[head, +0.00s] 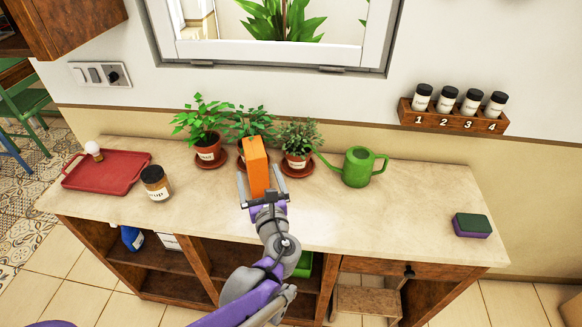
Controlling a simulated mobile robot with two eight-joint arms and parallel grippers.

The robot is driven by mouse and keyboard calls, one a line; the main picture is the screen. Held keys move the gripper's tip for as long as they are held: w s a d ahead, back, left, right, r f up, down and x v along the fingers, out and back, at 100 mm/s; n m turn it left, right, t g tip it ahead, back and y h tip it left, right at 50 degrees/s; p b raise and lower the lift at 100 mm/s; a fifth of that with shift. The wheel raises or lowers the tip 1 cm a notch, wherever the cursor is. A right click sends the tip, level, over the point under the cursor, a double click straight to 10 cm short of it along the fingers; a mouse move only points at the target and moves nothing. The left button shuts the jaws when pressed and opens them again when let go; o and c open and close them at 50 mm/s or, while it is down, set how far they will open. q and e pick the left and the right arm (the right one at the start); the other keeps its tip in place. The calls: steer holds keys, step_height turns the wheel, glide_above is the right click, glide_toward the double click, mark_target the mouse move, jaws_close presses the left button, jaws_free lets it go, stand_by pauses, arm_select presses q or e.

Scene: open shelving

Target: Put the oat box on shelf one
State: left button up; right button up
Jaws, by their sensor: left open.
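An orange box (256,163), the only carton on the counter (360,215), stands upright in front of the potted plants; no label can be read on it, so I take it as the oat box. My left gripper (259,188) is open, with its fingers on either side of the box's lower part. I cannot tell whether they touch it. Open shelves (165,258) lie below the counter; no number shows on them, so I cannot tell which is shelf one. My right gripper is not in view.
Three potted plants (208,152) stand behind the box, and a green watering can (358,168) to its right. A jar (156,183) and a red tray (105,172) are on the left. A sponge (472,225) lies far right. A blue bottle (132,238) occupies the left shelf.

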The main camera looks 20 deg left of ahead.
mark_target(254, 147)
arm_select(q)
steer(key=shift+w+d, duration=0.2)
steer(key=shift+w, duration=0.15)
steer(key=x, duration=0.4)
steer(key=shift+w+a+r, duration=0.1)
steer(key=shift+w+a, duration=0.15)
steer(key=shift+a, duration=0.15)
steer(key=x, duration=0.5)
steer(key=shift+w+a+p, duration=0.1)
steer(key=shift+w+p, duration=0.25)
jaws_close()
